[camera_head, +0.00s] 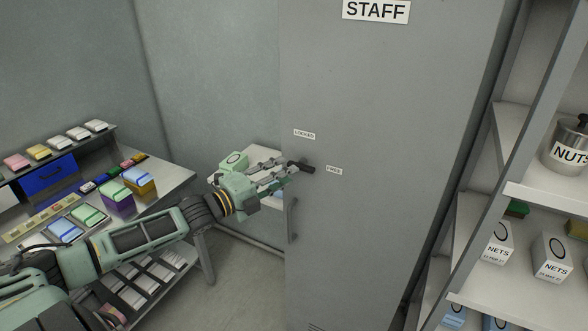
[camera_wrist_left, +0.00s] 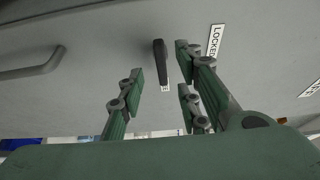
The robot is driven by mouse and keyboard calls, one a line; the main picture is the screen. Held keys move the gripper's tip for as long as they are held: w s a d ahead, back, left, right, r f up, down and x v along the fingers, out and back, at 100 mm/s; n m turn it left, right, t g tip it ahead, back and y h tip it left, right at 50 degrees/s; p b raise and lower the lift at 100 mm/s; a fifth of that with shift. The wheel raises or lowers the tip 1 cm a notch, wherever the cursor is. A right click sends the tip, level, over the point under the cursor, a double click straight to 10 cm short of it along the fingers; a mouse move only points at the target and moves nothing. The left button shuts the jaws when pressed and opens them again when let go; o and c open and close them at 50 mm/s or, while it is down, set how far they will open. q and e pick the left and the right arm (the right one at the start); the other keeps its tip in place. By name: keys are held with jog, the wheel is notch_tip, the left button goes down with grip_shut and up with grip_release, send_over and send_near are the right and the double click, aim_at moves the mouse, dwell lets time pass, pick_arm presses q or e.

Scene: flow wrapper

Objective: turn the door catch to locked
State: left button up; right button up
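The door catch (camera_head: 302,168) is a short dark lever on the grey door (camera_head: 390,110). It points sideways at the FREE label (camera_head: 334,170); the LOCKED label (camera_head: 304,134) is above it. My left gripper (camera_head: 283,174) is at the catch, coming from the left. In the left wrist view the catch (camera_wrist_left: 160,62) shows between the spread fingers of the left gripper (camera_wrist_left: 160,82), with gaps on both sides. The LOCKED label (camera_wrist_left: 215,40) lies to its right there. A small label below the catch is partly hidden. My right gripper is not in view.
A grey door handle (camera_head: 293,220) is below the catch, and it also shows in the left wrist view (camera_wrist_left: 30,65). A bench (camera_head: 165,185) with coloured packs is left.

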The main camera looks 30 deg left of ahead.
aim_at(303, 164)
pick_arm(q)
jog(key=shift+p+x, duration=0.45)
jog(key=shift+x, duration=1.7)
jog(key=shift+c, duration=0.3)
grip_shut()
